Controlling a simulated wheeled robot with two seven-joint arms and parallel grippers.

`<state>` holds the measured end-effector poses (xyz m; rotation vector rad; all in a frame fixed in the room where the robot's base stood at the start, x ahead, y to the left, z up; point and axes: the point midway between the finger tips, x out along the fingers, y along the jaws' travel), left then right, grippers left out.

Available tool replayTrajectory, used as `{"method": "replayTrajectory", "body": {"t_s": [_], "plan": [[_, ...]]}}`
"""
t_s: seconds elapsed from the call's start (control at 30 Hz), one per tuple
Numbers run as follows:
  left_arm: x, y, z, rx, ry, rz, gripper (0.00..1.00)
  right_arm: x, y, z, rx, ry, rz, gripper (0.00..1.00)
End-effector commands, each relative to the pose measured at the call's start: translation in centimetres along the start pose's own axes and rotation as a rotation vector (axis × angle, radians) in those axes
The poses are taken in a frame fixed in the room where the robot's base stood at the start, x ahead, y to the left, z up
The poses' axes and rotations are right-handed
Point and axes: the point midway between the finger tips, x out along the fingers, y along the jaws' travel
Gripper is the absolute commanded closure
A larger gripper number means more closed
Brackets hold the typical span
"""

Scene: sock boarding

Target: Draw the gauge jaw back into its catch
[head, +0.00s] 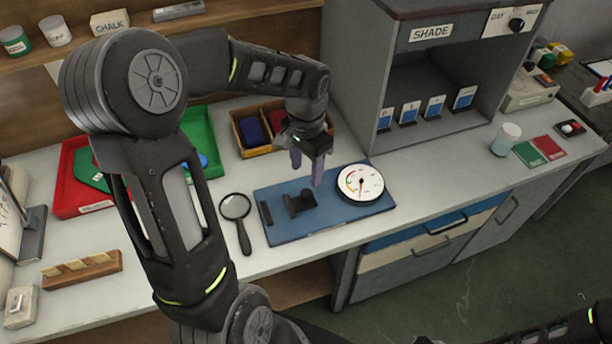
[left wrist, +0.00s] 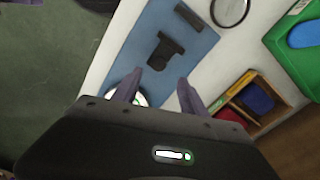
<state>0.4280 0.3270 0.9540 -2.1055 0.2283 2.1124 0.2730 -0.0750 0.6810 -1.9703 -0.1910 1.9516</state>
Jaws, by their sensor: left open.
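The gauge lies on a blue board (head: 335,222) on the bench. It has a round white dial (head: 360,184) at the board's right end. A black jaw (head: 299,203) with an upright knob stands left of the dial, and a small black bar (head: 265,213) lies further left, apart from the jaw. In the left wrist view the jaw (left wrist: 164,52) and the bar (left wrist: 188,17) show on the board, with the dial partly hidden behind a finger. My left gripper (head: 306,172) is open and empty, fingers pointing down above the board between jaw and dial. I cannot make out the catch.
A magnifying glass (head: 236,207) lies left of the board. A divided wooden box (head: 243,137) and red and green trays (head: 72,180) stand behind. The grey SHADE cabinet (head: 386,90) rises behind the dial.

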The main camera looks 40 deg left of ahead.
Motion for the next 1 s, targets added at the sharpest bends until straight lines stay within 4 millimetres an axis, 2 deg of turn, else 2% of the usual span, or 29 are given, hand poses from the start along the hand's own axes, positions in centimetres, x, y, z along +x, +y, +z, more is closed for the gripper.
{"method": "replayTrajectory", "body": {"t_s": [0.37, 0.8, 1.0], "plan": [[0.6, 0.0, 0.0, 0.0, -0.001, 0.001, 0.49, -0.1, 0.0, 0.0, 0.001, 0.0, 0.001, 1.0], [6.6, 0.0, 0.1, -0.001, -0.003, 0.002, 0.49, -0.9, -0.2, 0.1, 0.002, -0.003, 0.003, 1.0], [7.8, 0.0, 0.0, 0.0, 0.001, 0.001, 0.49, -0.9, -0.2, 0.1, 0.003, -0.003, 0.004, 1.0]]}}
